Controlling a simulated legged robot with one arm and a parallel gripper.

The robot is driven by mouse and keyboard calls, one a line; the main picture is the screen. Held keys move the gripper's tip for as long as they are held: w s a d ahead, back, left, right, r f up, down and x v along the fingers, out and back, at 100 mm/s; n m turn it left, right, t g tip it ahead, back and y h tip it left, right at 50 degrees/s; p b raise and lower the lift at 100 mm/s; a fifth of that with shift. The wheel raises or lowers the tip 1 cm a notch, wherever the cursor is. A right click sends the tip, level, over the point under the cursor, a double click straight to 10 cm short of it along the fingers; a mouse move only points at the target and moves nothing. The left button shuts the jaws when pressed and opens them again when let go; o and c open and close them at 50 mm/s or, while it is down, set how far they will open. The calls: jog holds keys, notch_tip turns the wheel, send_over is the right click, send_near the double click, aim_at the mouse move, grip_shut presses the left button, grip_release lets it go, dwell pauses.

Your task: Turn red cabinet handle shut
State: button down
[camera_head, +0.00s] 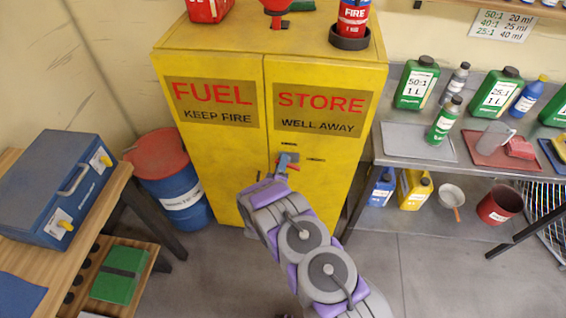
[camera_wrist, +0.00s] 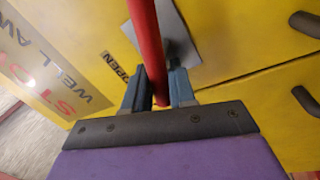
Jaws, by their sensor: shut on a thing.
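The yellow fuel cabinet (camera_head: 215,143) stands against the wall with both doors flush. Its red handle (camera_head: 281,163) is on the right door near the centre seam, mostly hidden behind my arm in the head view. In the wrist view the red handle (camera_wrist: 149,50) is a long bar running from the top edge down between my fingers, in front of a grey plate (camera_wrist: 182,46). My gripper (camera_wrist: 157,92) is shut on the bar, one finger on each side. An "OPEN" label (camera_wrist: 127,75) shows beside it. The handle's pivot is not clearly visible.
A blue drum with a red lid (camera_head: 178,180) stands left of the cabinet. A wooden bench with a blue case (camera_head: 60,190) is at the left. A metal table (camera_head: 410,143) with green bottles is at the right. Dark door pulls (camera_wrist: 304,24) show in the wrist view.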

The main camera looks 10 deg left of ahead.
jog(key=shift+a+f+n+y+b, duration=0.1)
jog(key=shift+f+n+y, duration=0.1)
jog(key=shift+n, duration=0.7)
jog(key=shift+a+f+n+y+b, duration=0.1)
jog(key=shift+n+y+b, duration=0.1)
jog(key=shift+n, duration=0.7)
jog(key=shift+a+f+n+y+b, duration=0.1)
jog(key=shift+f+n+y, duration=0.1)
jog(key=shift+n, duration=0.7)
jog(key=c, duration=1.3)
grip_release()
jog(key=shift+o, duration=1)
jog(key=shift+a+f, duration=0.1)
jog(key=shift+a, duration=0.1)
jog(key=shift+s+d, duration=0.1)
jog(key=shift+d, duration=0.05)
jog(key=s+f+p, duration=0.1)
jog(key=s, duration=0.7)
jog(key=s+f+p, duration=0.2)
jog(key=s, duration=0.6)
jog(key=shift+s+a+f+p, duration=0.3)
jog(key=shift+s+a, duration=0.1)
